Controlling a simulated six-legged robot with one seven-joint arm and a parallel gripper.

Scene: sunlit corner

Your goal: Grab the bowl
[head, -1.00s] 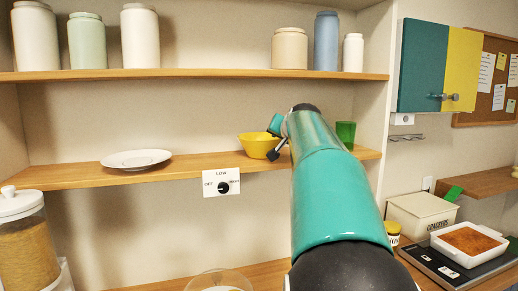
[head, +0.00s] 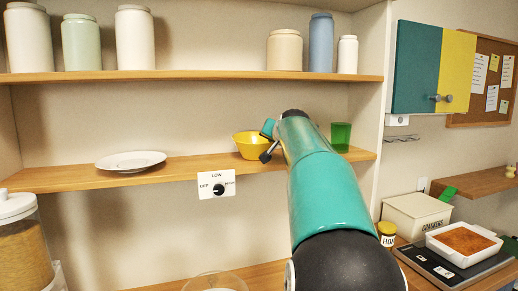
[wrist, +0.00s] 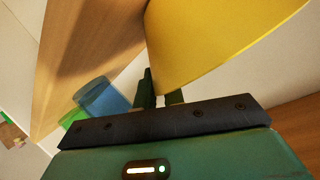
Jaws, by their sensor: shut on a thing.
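The yellow bowl (head: 249,145) is at the middle shelf, right of the white plate, with its right side hidden behind my arm. In the wrist view the bowl (wrist: 215,35) fills the upper right, close to my gripper (wrist: 160,90). The two dark fingers are close together at the bowl's lower edge, and my gripper is shut on the bowl. In the head view the fingers are mostly hidden by my teal arm. I cannot tell whether the bowl touches the shelf.
A green cup (head: 341,137) stands right of my arm on the middle shelf (head: 75,180). A white plate (head: 131,161) lies to the left. Jars stand on the upper shelf (head: 190,76). A dial panel (head: 217,185) hangs below the shelf edge.

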